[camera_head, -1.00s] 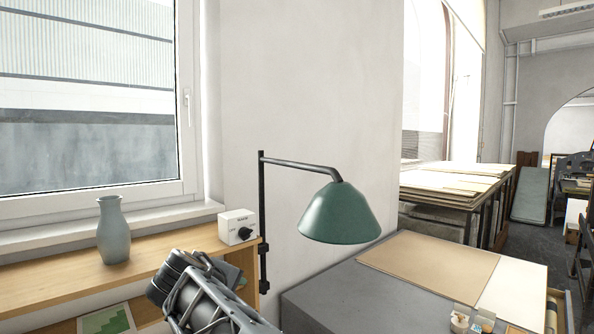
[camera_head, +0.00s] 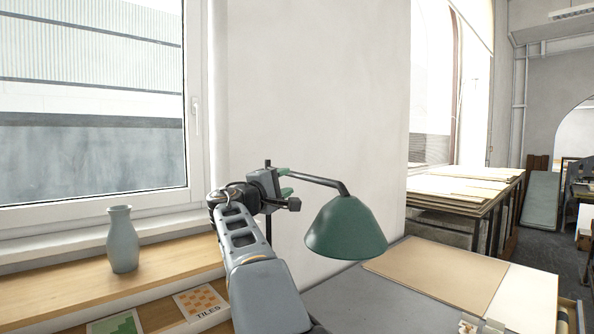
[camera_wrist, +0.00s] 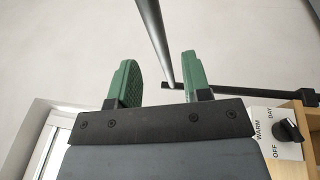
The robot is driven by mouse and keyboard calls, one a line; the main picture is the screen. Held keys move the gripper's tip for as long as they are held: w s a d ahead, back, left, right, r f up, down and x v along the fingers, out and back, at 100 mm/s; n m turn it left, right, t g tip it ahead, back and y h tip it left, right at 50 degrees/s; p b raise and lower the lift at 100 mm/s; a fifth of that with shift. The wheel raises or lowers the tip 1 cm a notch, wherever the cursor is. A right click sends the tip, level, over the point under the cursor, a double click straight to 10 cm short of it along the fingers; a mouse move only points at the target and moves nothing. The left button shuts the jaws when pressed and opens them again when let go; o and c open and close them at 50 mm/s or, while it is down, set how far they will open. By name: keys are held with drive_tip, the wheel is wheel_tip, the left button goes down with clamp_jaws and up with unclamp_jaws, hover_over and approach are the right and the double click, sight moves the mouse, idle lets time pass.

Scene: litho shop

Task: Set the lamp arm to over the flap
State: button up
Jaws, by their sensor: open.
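The lamp has a green shade (camera_head: 346,228) on a dark lamp arm (camera_head: 318,180), which comes from a black upright post (camera_head: 268,229) near the wall. My gripper (camera_head: 287,182) is open at the post end of the lamp arm. In the wrist view the lamp arm (camera_wrist: 154,32) runs between the two green fingers of my gripper (camera_wrist: 160,80), closer to the right finger, with neither clearly touching it. I cannot tell which surface is the flap.
A grey worktop (camera_head: 345,304) bears a tan board (camera_head: 437,274) and a white sheet. A wooden shelf (camera_head: 170,262) with a vase (camera_head: 122,240) is at left under the window. A switch box (camera_wrist: 272,130) marked OFF, WARM and DAY is beside the post.

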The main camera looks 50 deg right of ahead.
sight(295, 176)
drive_tip(key=shift+p+x, duration=1.05)
drive_tip(key=shift+x, duration=2.05)
clamp_jaws()
